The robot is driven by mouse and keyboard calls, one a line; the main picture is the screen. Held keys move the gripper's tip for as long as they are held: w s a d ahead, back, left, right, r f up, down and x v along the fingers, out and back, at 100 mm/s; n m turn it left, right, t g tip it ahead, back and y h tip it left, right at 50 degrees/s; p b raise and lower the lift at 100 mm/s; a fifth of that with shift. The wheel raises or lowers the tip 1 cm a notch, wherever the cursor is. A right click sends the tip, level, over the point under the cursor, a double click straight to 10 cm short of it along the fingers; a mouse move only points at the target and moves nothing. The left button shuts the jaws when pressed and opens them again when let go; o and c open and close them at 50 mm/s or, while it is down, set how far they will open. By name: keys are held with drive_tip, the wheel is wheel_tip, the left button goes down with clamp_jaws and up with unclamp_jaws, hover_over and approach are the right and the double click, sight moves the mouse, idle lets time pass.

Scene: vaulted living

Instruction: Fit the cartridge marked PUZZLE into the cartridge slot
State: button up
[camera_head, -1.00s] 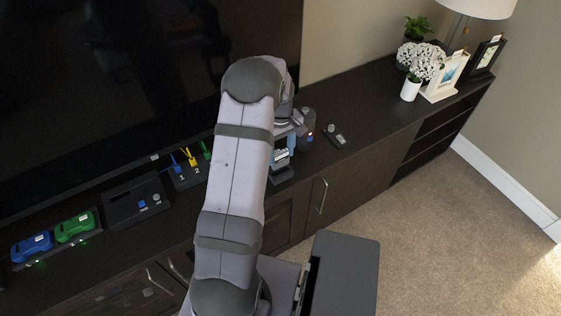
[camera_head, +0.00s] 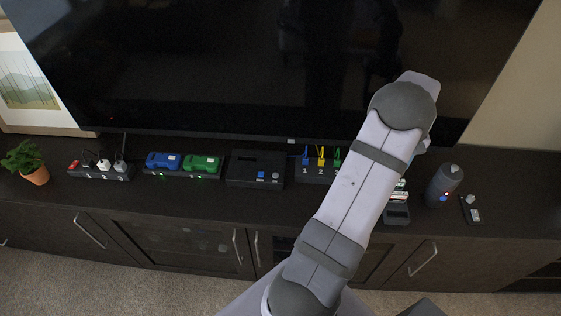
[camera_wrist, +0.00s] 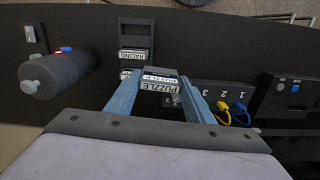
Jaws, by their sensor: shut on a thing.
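The PUZZLE cartridge (camera_wrist: 160,80) is dark with a white label. In the wrist view it sits between the two fingers of my gripper (camera_wrist: 163,88), which is shut on it. The rack also shows in the head view (camera_head: 397,215), beside my arm. A dark console (camera_head: 255,168) with a blue button and a round knob stands on the cabinet, left of my arm. It looks like the unit with the slot, but I cannot make out the opening clearly. My arm hides the gripper and the held cartridge in the head view.
A cable panel (camera_head: 313,170) with blue, yellow and green plugs stands between console and arm. Blue (camera_head: 163,160) and green (camera_head: 201,164) packs sit in a dock on the left. A grey cylinder (camera_head: 444,187) stands on the right. The television (camera_head: 250,70) rises behind.

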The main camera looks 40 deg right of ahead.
drive_tip(key=w+a+r, duration=0.1)
drive_tip(key=w+a, duration=0.2)
drive_tip(key=w, duration=1)
drive_tip(key=n+b, duration=0.1)
drive_tip(key=b, duration=0.3)
hover_over(246, 150)
drive_tip(key=s+a, duration=0.2)
drive_tip(key=s, duration=0.2)
drive_tip(key=shift+w+f+p, duration=0.15)
drive_tip(key=shift+f+p, duration=0.5)
drive_tip(key=shift+f, duration=1.95)
drive_tip(key=shift+w+f+p, duration=0.1)
drive_tip(key=shift+f+p, duration=0.5)
drive_tip(key=shift+f, duration=1.95)
drive_tip(key=shift+f, duration=0.2)
drive_tip(key=o, duration=1)
